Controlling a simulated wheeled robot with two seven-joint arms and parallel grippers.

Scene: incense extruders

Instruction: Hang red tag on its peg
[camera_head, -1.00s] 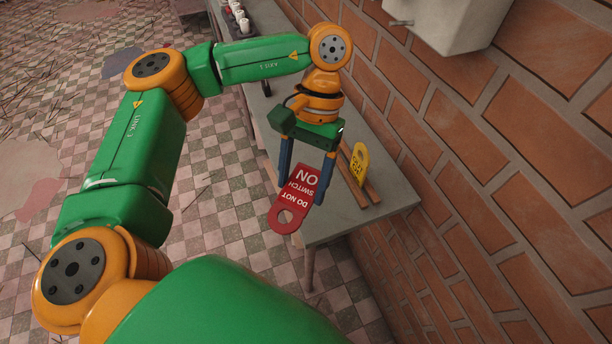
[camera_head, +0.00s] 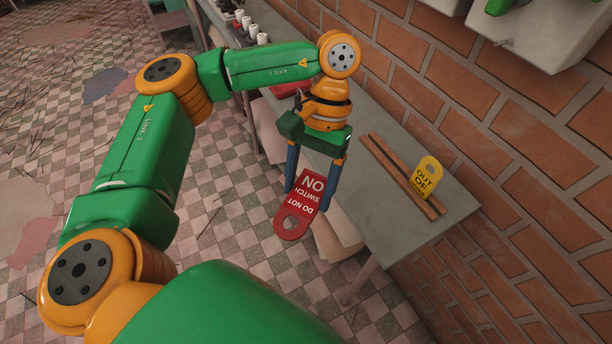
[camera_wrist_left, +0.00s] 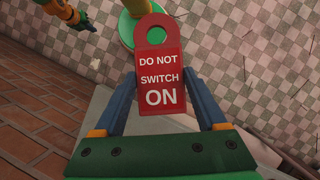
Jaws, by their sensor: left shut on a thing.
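The red tag (camera_head: 307,203) reads "DO NOT SWITCH ON" and has a rounded end with a hole. My left gripper (camera_head: 308,192) is shut on the lettered end, with the holed end pointing down and left, off the table's front edge. In the left wrist view the tag (camera_wrist_left: 160,80) sits between both blue fingers, its hole away from the palm. A short grey stub (camera_head: 503,43) sticks out of a grey wall box at the upper right; I cannot tell if it is the peg. A probable right gripper (camera_wrist_left: 86,24) shows small in the left wrist view.
A grey table (camera_head: 440,214) runs along the brick wall (camera_head: 530,165).

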